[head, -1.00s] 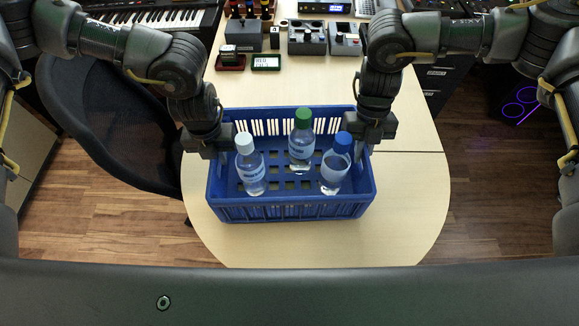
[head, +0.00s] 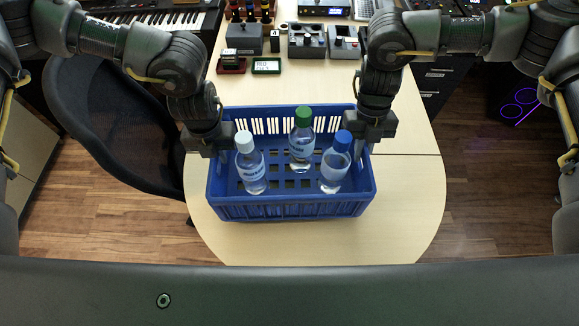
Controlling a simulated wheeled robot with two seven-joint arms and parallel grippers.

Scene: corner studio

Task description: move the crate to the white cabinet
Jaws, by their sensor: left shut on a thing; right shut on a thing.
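The blue crate (head: 290,208) is in the middle of the head view, over the rounded end of the light wooden table. I cannot tell whether it touches the table top. Three clear bottles stand in it: one with a white cap (head: 250,165), one with a green cap (head: 302,142) and one with a blue cap (head: 336,163). My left gripper (head: 220,153) is shut on the crate's left end wall. My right gripper (head: 364,147) is shut on its right end wall. The fingertips are partly hidden by the crate's walls. I cannot make out a white cabinet.
The wooden table (head: 400,205) has free room right of and in front of the crate. Small devices (head: 306,40) and a keyboard (head: 165,17) are at the back. A black mesh chair (head: 115,120) stands close on the left. Dark drawers (head: 436,80) are on the right.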

